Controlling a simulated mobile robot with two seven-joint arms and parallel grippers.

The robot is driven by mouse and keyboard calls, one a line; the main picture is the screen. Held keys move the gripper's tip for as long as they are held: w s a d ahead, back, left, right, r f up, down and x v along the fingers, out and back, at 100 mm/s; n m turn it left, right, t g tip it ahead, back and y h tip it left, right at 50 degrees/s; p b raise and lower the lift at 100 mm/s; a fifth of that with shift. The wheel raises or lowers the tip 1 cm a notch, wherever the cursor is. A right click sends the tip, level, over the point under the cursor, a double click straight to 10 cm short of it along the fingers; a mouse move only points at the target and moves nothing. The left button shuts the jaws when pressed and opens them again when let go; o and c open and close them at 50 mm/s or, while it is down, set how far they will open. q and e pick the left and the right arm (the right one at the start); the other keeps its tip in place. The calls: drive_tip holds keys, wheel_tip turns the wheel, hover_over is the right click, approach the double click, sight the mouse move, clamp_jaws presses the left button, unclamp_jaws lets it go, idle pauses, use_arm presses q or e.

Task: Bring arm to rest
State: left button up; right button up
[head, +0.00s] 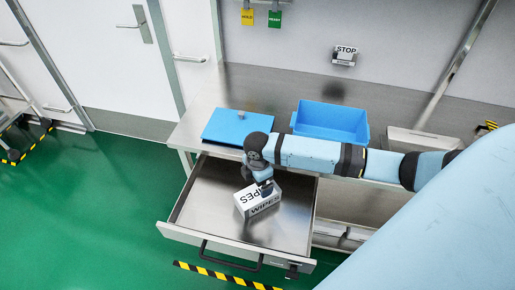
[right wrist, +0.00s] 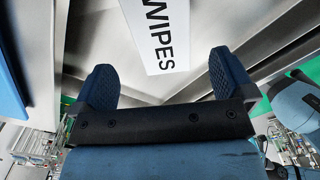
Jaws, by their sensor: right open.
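My right arm (head: 320,156) reaches in from the right across the front of the bench. My right gripper (head: 265,187) is over the open drawer, pointing down beside the wipes box. In the right wrist view the right gripper (right wrist: 165,80) is open, its two dark fingers apart. The white box marked WIPES (head: 257,200) lies in the drawer; in the right wrist view the wipes box (right wrist: 160,35) shows just beyond the fingertips. I cannot tell whether a finger touches it. My left gripper is not in view.
The steel drawer (head: 195,210) is pulled out from the bench (head: 215,95). On the bench are a blue bin (head: 330,121) and a flat blue lid or board (head: 235,126).

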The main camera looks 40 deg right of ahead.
drive_tip(key=shift+r, duration=0.55)
